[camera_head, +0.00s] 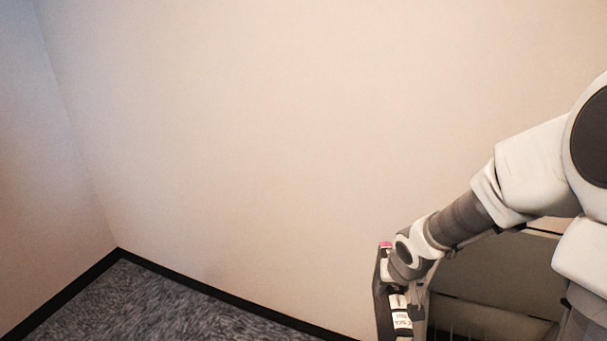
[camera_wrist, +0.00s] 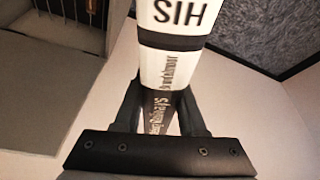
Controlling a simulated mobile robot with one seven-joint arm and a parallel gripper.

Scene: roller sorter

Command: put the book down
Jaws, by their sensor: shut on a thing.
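The book (camera_wrist: 172,50) has a white and black spine with dark lettering, partly readable as "HIS". In the wrist view it extends from between the fingers of my gripper (camera_wrist: 160,98) up past the top edge, so its far end is out of sight. My gripper is shut on the book. In the head view, my gripper (camera_head: 408,296) hangs low, right of centre near the bottom edge. A white lettered patch, which looks like part of the book (camera_head: 401,320), shows there. The rest of the book is hidden or cut off.
A grey-brown box-like piece of furniture (camera_head: 490,275) stands beside and behind my arm at the lower right. A plain beige wall (camera_head: 250,150) fills most of the head view. Grey carpet (camera_head: 160,305) with a black skirting strip shows clear at the lower left.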

